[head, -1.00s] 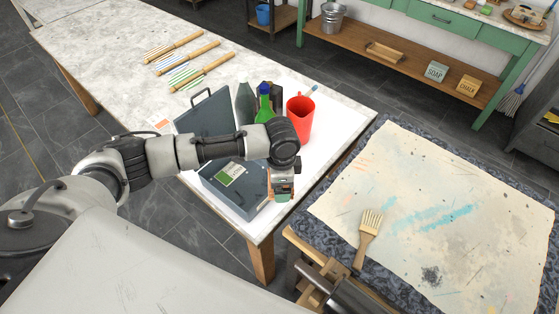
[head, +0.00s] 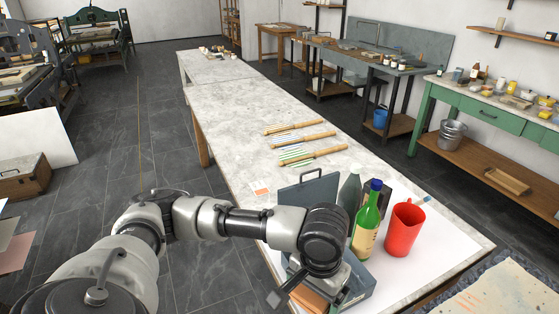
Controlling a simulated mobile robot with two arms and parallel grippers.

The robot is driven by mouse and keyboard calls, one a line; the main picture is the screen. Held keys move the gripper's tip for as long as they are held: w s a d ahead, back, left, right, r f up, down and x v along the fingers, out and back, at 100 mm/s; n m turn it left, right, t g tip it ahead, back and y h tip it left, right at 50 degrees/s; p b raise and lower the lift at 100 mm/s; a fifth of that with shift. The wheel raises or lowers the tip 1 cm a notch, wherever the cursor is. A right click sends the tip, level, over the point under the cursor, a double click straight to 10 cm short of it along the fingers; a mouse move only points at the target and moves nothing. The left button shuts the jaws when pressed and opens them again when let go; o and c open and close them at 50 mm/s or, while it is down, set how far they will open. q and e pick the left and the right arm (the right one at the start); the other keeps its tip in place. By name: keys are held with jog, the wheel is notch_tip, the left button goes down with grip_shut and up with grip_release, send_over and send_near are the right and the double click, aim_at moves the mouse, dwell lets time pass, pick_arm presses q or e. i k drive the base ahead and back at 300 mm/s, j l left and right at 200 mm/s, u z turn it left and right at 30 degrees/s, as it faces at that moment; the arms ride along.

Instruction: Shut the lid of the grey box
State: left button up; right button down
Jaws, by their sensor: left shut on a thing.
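The grey box (head: 357,291) stands on the table's near end, mostly hidden behind my left arm. Its lid (head: 305,196) stands up at the back, open, with a dark handle on its top edge. My left gripper (head: 287,291) is low in the picture, in front of the box. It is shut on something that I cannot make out. An orange-brown piece (head: 311,299) shows beside the gripper; I cannot tell whether it is held. My right gripper is not in view.
A green bottle (head: 367,222), a red jug (head: 403,230) and a dark grey bottle (head: 349,196) stand close to the box's right side. Several wooden-handled tools (head: 305,138) lie farther back on the pale table (head: 228,120). Much of the table behind the lid is clear.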

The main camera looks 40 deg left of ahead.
aim_at(323, 189)
jog(key=j+u, duration=0.25)
jog(key=u, duration=0.2)
jog(key=j+u, duration=0.25)
jog(key=u, duration=0.2)
